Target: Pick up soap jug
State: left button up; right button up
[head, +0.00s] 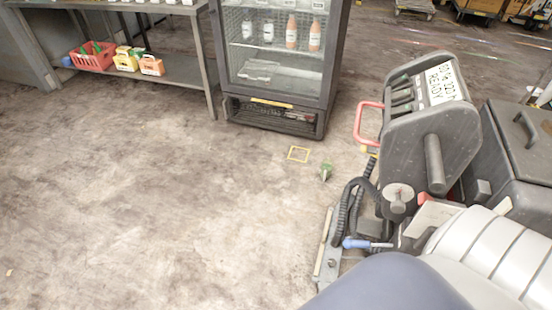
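I cannot pick out a soap jug for certain. On the lower shelf of the metal table (214,100) at the upper left stand a yellow container (126,62) and an orange container (151,66), both small in view. Several bottles with pale labels (291,30) stand inside the glass-front cooler (328,75). A small green and white object (326,172) is on the floor, too small to name. Neither of my grippers shows in the head view.
A red basket (92,60) sits on the same shelf. A grey machine with a red handle (368,120), a labelled panel and black hoses fills the right side. Open floor (140,200) spreads across the left and middle.

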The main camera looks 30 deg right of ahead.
aim_at(327, 164)
jog(key=i+j, duration=0.35)
jog(key=i, duration=0.15)
jog(key=i+j+z, duration=0.1)
jog(key=i+j, duration=0.25)
jog(key=i, duration=0.15)
jog(key=i+z, duration=0.2)
jog(key=z, duration=0.2)
jog(key=i+z, duration=0.25)
jog(key=z, duration=0.2)
jog(key=i+z, duration=0.2)
jog(key=z, duration=0.2)
jog(key=i+j+z, duration=0.2)
jog(key=z, duration=0.25)
